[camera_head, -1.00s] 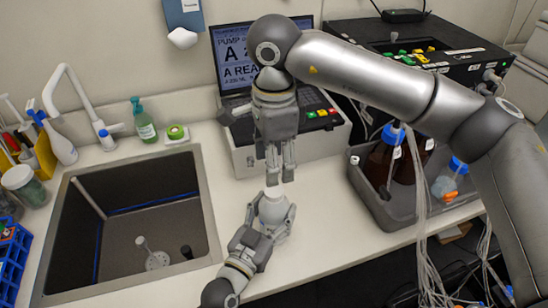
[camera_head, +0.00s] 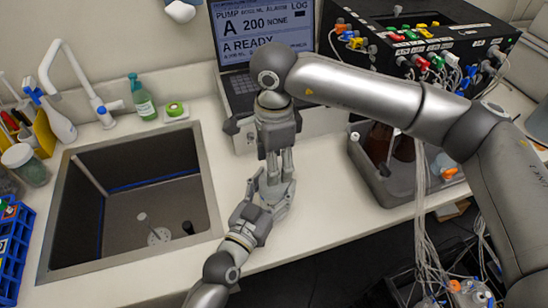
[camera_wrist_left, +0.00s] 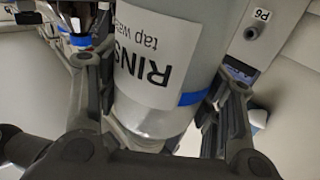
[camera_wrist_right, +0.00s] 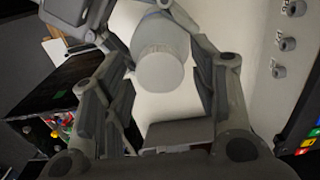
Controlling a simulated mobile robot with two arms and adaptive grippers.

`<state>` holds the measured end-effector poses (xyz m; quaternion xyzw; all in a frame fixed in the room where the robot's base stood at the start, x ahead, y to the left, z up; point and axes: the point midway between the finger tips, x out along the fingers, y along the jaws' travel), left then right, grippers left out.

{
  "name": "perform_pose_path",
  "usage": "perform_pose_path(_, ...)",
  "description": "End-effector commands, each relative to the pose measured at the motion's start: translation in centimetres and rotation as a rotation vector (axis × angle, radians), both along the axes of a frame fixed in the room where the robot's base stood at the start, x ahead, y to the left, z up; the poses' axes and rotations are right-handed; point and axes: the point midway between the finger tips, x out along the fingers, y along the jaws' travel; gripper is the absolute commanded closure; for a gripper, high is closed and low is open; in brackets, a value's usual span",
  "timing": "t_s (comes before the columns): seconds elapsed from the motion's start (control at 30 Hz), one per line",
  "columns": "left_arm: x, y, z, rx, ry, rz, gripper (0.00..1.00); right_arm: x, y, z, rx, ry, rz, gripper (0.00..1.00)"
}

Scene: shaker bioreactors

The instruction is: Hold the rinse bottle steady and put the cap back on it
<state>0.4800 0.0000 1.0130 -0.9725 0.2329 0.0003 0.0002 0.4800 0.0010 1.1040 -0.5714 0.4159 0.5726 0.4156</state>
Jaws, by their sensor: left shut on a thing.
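The rinse bottle (camera_wrist_left: 170,60) is pale, with a white label reading "RINS… tap wa…" and a blue band. My left gripper (camera_head: 268,194) is shut around its body at the counter's front edge; the fingers flank it in the left wrist view. My right gripper (camera_head: 275,172) points down over the bottle top. In the right wrist view its fingers (camera_wrist_right: 162,85) stand apart, with gaps beside a round white piece (camera_wrist_right: 160,72) at the bottle's top. This looks like the cap; I cannot tell whether it is fully seated. The head view hides the top behind the right fingers.
A sink (camera_head: 205,205) opens left of the bottle. A pump unit with a screen (camera_head: 262,30) stands behind it. A grey bin (camera_head: 400,205) with bottles stands to the right, near hanging tubes. Bare counter (camera_head: 320,190) lies between bottle and bin.

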Motion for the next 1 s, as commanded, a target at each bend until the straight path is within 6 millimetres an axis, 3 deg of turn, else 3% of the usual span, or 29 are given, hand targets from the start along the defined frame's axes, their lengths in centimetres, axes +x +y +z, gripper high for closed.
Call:
perform_pose_path(0.03,0.02,0.0,0.11,-0.001,-0.002,0.001,1.0,0.0,-0.01,0.02,0.0,0.0,0.0,0.52)
perform_pose_path(0.37,0.02,0.0,0.1,-0.001,-0.002,0.0,1.0,0.02,-0.02,0.04,0.0,0.0,0.0,0.93)
perform_pose_path(0.6,0.01,0.0,0.1,-0.001,-0.002,0.0,1.0,0.01,-0.01,0.03,0.0,0.0,-0.169,0.93)
perform_pose_path(0.73,0.01,0.0,0.1,-0.001,-0.002,0.0,1.0,0.02,0.0,0.03,0.0,0.0,-0.158,0.93)
perform_pose_path(0.77,0.01,0.0,0.1,-0.001,-0.002,0.0,1.0,0.02,0.0,0.03,0.0,0.0,-0.158,0.64)
perform_pose_path(0.93,0.01,0.0,0.1,-0.001,-0.002,0.0,1.0,0.01,-0.01,0.03,0.0,0.0,-0.157,0.42)
perform_pose_path(1.0,0.01,0.0,0.09,-0.001,-0.002,0.0,1.0,0.01,-0.01,0.03,0.0,0.0,-0.157,0.4)
